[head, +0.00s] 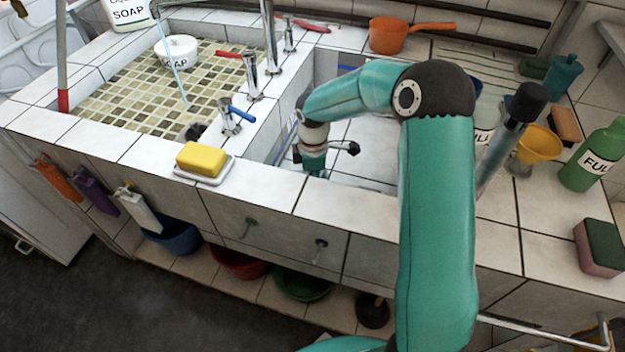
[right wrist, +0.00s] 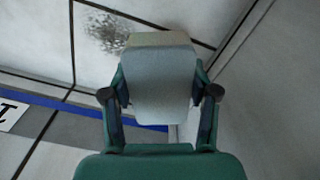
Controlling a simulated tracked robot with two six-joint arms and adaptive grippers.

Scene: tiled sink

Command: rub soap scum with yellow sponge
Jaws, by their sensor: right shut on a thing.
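My right gripper (head: 314,170) reaches down into the white-tiled sink basin in the head view. In the right wrist view its fingers (right wrist: 162,96) are shut on the sides of a pale grey block with a beige top edge (right wrist: 163,80), which looks like a sponge. A dark grey speckled patch of scum (right wrist: 106,32) shows on the tiles just beyond and left of the block's top; whether they touch is unclear. In the head view the held block is hidden. A yellow sponge-like block (head: 202,158) lies on a white dish (head: 183,177) on the ledge. My left gripper is out of view.
The basin wall (right wrist: 275,80) rises close on the right in the wrist view. Taps with a blue handle (head: 241,114) and a red handle (head: 229,54) stand on the divider. An orange pan (head: 392,36), a yellow funnel (head: 540,143) and a green bottle (head: 592,165) are beyond or to the right.

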